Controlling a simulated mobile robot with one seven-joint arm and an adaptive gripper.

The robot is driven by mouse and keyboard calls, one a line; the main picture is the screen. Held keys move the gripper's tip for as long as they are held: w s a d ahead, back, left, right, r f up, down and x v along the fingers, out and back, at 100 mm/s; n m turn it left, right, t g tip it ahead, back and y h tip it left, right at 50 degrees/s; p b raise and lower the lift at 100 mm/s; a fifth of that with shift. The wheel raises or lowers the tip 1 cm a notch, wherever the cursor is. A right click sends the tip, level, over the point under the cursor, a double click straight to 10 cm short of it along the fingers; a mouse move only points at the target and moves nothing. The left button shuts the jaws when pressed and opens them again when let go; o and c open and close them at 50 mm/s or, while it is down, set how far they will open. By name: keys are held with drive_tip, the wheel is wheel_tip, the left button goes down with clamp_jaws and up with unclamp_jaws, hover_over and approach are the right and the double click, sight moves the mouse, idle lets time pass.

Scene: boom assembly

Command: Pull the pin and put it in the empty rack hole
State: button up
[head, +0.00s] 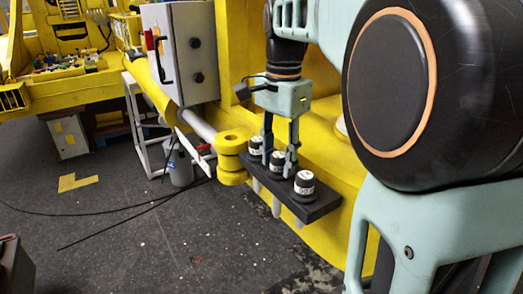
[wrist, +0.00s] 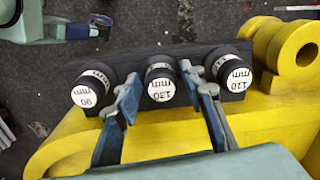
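A black rack (head: 318,208) holds three black-capped pins in a row, their pale shanks hanging below it. The wrist view also shows the rack (wrist: 120,62). White labels there read 90 mm on the left pin (wrist: 85,96), 130 on the middle pin (wrist: 160,90) and 120 mm on the right pin (wrist: 237,79). My gripper (head: 280,158) points down with its fingers on either side of the middle pin's cap. It looks open, with narrow gaps at the cap; contact is hard to judge. I see no empty rack hole.
A yellow lug (head: 232,145) with a bore stands at the rack's left end; its bore also shows in the wrist view (wrist: 301,48). A grey cabinet (head: 190,50) and a bucket (head: 180,168) stand behind.

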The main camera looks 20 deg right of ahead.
drive_tip(key=shift+o, duration=0.7)
wheel_tip(320, 180, up, 12)
drive_tip(key=shift+s, duration=0.1)
idle(0.7)
